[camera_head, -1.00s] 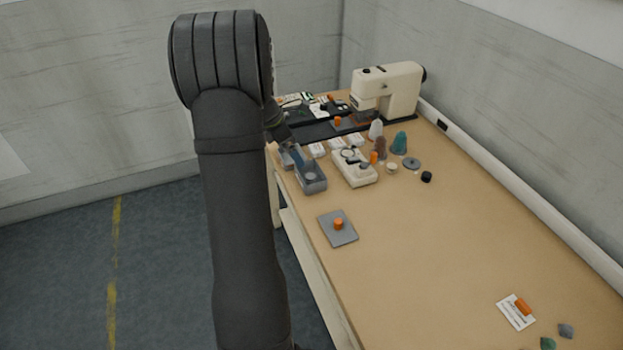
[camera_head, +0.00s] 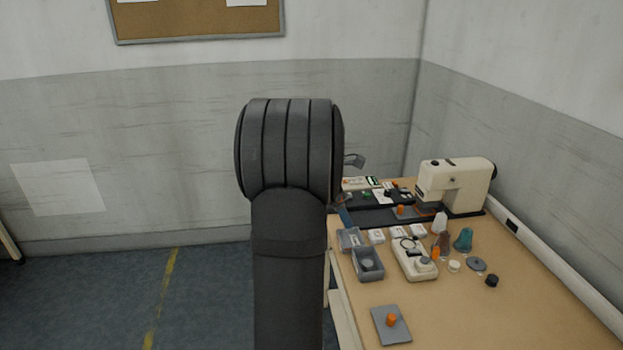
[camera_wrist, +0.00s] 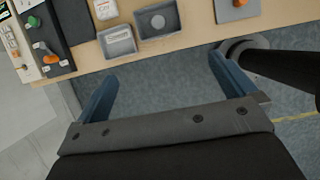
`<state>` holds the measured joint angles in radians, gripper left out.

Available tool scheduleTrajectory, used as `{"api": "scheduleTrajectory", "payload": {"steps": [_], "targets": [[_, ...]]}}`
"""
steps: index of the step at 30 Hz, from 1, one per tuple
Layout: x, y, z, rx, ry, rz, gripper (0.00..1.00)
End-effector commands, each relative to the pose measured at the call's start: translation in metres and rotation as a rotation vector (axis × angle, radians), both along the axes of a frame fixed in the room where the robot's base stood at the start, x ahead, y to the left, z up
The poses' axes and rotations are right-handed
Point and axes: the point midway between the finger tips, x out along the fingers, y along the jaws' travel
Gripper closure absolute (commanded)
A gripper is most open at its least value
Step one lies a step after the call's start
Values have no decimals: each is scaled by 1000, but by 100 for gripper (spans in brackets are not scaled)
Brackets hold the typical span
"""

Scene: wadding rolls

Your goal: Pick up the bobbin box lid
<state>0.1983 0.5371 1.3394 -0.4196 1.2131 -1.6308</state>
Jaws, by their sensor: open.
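A flat grey square plate (camera_head: 385,330) with an orange knob-like piece (camera_head: 391,320) on it looks like the bobbin box lid. It lies on the near left part of the table, and its edge shows at the top of the wrist view (camera_wrist: 246,13). An open grey box (camera_head: 367,266) stands behind it, also in the wrist view (camera_wrist: 175,26). A second grey box with a label (camera_wrist: 118,42) is beside that one. My gripper (camera_wrist: 163,68) is open and empty, its blue fingers apart over the floor just off the table edge. In the head view my arm hides most of it.
A cream device (camera_head: 413,262), a sewing machine (camera_head: 460,186), cones and small parts crowd the back of the table. The table's right front is clear. A wall stands behind.

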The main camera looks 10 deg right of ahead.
Motion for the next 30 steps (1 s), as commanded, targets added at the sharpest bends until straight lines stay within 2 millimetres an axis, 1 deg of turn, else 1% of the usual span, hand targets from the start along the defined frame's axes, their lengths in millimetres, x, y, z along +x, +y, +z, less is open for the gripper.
{"api": "scheduleTrajectory", "payload": {"steps": [2,3,5,9,11,19,22,23,26,29,30], "targets": [[0,0,0,0,0,0,0],[0,0,0,0,0,0,4],[0,0,0,0,0,0,16],[0,0,0,0,0,0,43],[0,0,0,0,0,0,53],[0,-1,0,1,-2,-6,53],[-6,-6,-1,11,-20,-65,53],[-10,-9,-2,18,-32,-101,53],[-27,-23,-6,49,-86,-286,53],[-50,-38,-11,88,-157,-542,53],[-60,-45,-13,102,-185,-650,53]]}}
